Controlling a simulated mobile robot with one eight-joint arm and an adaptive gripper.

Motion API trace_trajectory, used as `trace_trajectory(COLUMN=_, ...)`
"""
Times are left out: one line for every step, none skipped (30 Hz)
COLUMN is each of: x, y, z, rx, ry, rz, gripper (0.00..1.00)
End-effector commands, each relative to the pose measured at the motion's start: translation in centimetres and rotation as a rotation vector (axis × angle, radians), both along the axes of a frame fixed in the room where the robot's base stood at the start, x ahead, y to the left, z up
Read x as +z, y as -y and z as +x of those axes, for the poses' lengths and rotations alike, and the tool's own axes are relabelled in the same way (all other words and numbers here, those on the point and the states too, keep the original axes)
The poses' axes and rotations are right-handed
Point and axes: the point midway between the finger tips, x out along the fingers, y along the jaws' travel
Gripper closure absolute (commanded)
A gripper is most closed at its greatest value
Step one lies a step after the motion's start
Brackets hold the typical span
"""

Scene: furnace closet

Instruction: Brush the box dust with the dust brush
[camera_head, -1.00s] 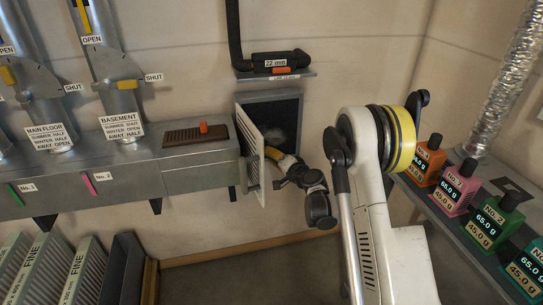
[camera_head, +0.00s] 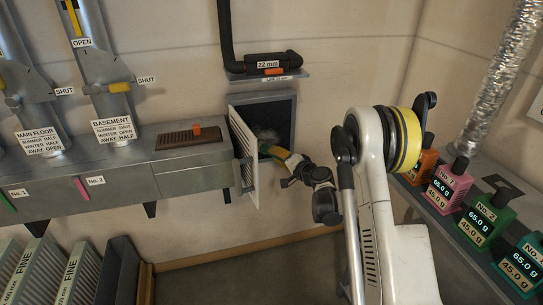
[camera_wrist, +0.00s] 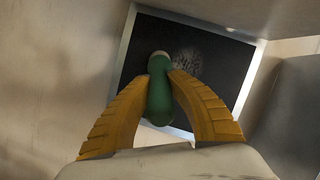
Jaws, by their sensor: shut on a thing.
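My gripper (camera_wrist: 160,88) has its yellow fingers shut on the green handle of the dust brush (camera_wrist: 160,95). The brush points into the open grey wall box (camera_head: 288,110); its head shows pale at the handle's far end in the wrist view. A patch of pale grey dust (camera_wrist: 188,62) lies on the dark inside of the box, just right of the brush end in the wrist view. The dust also shows in the head view (camera_head: 267,134). I cannot tell whether the bristles touch it. In the head view my gripper (camera_head: 277,153) is at the box's lower opening.
The box's louvred door (camera_head: 243,160) stands open just left of my gripper. A black pipe with a small shelf (camera_head: 272,76) is above the box. Several coloured bottles (camera_head: 486,219) stand on the right shelf.

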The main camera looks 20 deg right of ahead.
Motion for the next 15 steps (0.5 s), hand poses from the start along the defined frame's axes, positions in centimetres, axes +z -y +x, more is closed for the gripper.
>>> trace_trajectory(x=0.0, y=0.1, z=0.1, rx=-0.002, ry=0.001, rz=0.000, gripper=1.00)
trace_trajectory(x=0.0, y=0.1, z=0.1, rx=-0.002, ry=0.001, rz=0.000, gripper=1.00)
trace_trajectory(x=0.0, y=0.1, z=0.1, rx=-0.002, ry=0.001, rz=0.000, gripper=1.00)
trace_trajectory(x=0.0, y=0.1, z=0.1, rx=-0.002, ry=0.001, rz=0.000, gripper=1.00)
trace_trajectory(x=0.0, y=0.1, z=0.1, rx=-0.002, ry=0.001, rz=0.000, gripper=1.00)
trace_trajectory(x=0.0, y=0.1, z=0.1, rx=-0.002, ry=0.001, rz=0.000, gripper=1.00)
trace_trajectory(x=0.0, y=0.1, z=0.1, rx=-0.002, ry=0.001, rz=0.000, gripper=1.00)
trace_trajectory(x=0.0, y=0.1, z=0.1, rx=-0.002, ry=0.001, rz=0.000, gripper=1.00)
trace_trajectory(x=0.0, y=0.0, z=0.1, rx=-0.002, ry=0.001, rz=0.000, gripper=1.00)
trace_trajectory(x=0.0, y=-0.1, z=0.1, rx=-0.001, ry=0.000, rz=0.000, gripper=1.00)
trace_trajectory(x=0.0, y=-0.3, z=0.1, rx=-0.001, ry=0.000, rz=0.000, gripper=1.00)
trace_trajectory(x=0.0, y=-0.5, z=0.1, rx=0.000, ry=0.000, rz=-0.001, gripper=1.00)
trace_trajectory(x=0.0, y=-0.6, z=0.1, rx=0.001, ry=0.000, rz=-0.001, gripper=1.00)
trace_trajectory(x=0.0, y=-0.8, z=0.1, rx=0.001, ry=0.000, rz=-0.001, gripper=1.00)
trace_trajectory(x=0.0, y=-1.1, z=0.1, rx=0.001, ry=0.000, rz=-0.001, gripper=1.00)
